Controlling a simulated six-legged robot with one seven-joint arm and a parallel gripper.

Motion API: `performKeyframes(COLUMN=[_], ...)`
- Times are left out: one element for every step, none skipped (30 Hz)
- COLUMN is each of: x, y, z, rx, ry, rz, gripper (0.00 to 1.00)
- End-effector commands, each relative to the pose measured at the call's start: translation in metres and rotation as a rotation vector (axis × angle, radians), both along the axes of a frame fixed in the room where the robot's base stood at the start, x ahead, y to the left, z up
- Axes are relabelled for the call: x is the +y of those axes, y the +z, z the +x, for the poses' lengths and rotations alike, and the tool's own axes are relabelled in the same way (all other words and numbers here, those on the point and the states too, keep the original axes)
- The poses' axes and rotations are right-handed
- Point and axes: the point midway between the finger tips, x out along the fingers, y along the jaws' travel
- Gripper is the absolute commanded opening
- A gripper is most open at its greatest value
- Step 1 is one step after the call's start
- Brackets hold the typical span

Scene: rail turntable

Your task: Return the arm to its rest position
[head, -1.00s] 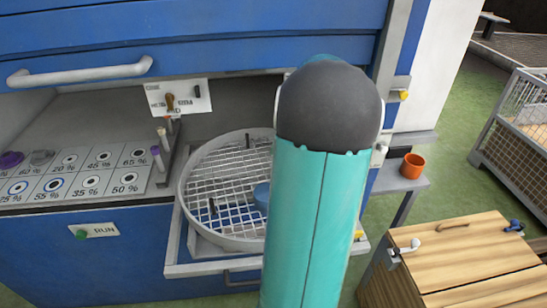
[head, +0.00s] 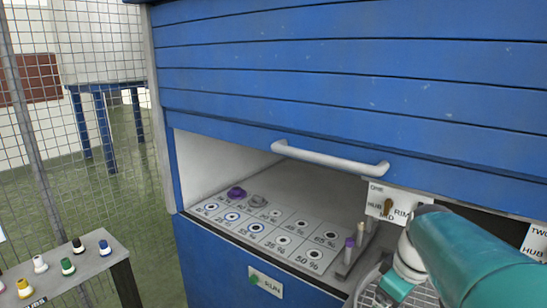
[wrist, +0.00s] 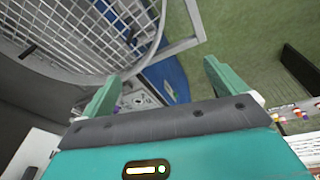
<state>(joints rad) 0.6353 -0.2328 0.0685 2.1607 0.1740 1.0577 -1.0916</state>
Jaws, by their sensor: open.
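My gripper (wrist: 160,88) is open in the wrist view, with its two green fingers wide apart and nothing between them. My teal arm (head: 470,262) crosses the lower right corner of the head view; the fingers cannot be made out there. In the wrist view the round wire-mesh turntable (wrist: 85,40) lies at the upper left, beyond the fingers. In the head view only a bit of the mesh shows beside my arm, which hides the rest.
A blue cabinet with a raised shutter and white handle (head: 330,158) stands ahead. Its shelf has a panel of percent-marked spots (head: 270,232) and a purple knob (head: 236,193). Several coloured spools (head: 68,266) stand on a side table at left, before a wire fence (head: 75,90).

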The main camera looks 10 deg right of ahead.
Motion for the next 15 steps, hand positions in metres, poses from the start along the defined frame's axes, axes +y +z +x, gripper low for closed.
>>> performKeyframes(x=[0.025,0.036,0.052,0.063,0.073,0.087,0.097,0.107,0.120,0.128,0.136,0.145,0.151,0.157,0.163], y=[0.006,0.008,0.011,0.013,0.014,0.016,0.017,0.018,0.019,0.019,0.019,0.019,0.019,0.018,0.018], z=[-0.002,-0.004,-0.007,-0.010,-0.013,-0.017,-0.021,-0.025,-0.031,-0.035,-0.039,-0.045,-0.049,-0.052,-0.056], rx=[-0.020,-0.031,-0.049,-0.062,-0.078,-0.099,-0.115,-0.132,-0.156,-0.173,-0.189,-0.209,-0.223,-0.234,-0.247], ry=[-0.027,-0.052,-0.084,-0.110,-0.135,-0.170,-0.194,-0.217,-0.248,-0.271,-0.294,-0.322,-0.341,-0.358,-0.379], rz=[-0.013,-0.017,-0.020,-0.021,-0.020,-0.015,-0.010,-0.004,0.008,0.018,0.030,0.047,0.061,0.073,0.090], gripper=[0.97,0.97,0.97,0.97,0.97,0.97,0.97,0.97,0.97,0.97,0.97,0.97,0.97,0.97,0.97])
